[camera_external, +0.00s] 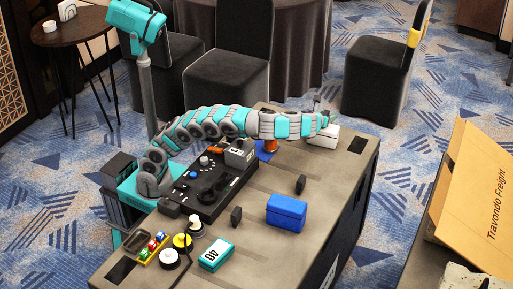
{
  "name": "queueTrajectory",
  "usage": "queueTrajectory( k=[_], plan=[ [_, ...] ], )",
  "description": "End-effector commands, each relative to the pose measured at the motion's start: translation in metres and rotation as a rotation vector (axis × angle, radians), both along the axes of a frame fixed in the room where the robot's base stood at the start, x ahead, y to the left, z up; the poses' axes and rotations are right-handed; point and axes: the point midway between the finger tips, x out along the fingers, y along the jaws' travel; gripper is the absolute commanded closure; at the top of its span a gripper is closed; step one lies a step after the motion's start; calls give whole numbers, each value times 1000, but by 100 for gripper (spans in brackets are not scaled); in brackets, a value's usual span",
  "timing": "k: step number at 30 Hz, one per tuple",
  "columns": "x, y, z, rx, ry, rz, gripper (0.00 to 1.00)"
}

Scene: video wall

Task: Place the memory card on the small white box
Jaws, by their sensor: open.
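The small white box (322,137) stands near the far right part of the table. My arm reaches across the table from the left, and my gripper (325,117) is just above or beside the white box's far edge. The gripper is open; its fingers are small in this view, and I cannot tell whether they touch anything. I cannot make out the memory card; it may be too small to see or hidden by the gripper.
A blue case (286,213), small dark blocks (300,184), a black control panel (207,190), a teal box marked 40 (216,255) and a tray of coloured items (152,247) are on the table (262,255). The table's right front is mostly clear. A cardboard box (480,195) stands at right.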

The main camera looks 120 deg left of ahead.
Motion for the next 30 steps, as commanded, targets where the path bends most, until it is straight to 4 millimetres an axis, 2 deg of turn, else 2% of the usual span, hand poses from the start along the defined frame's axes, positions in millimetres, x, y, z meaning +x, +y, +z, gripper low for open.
queueTrajectory(
  k=[9,15,30],
  plan=[
    [1,-61,27,1,-3,-2,43],
    [0,-88,37,1,-1,-1,43],
    [0,-93,39,0,-1,1,43]
  ],
)
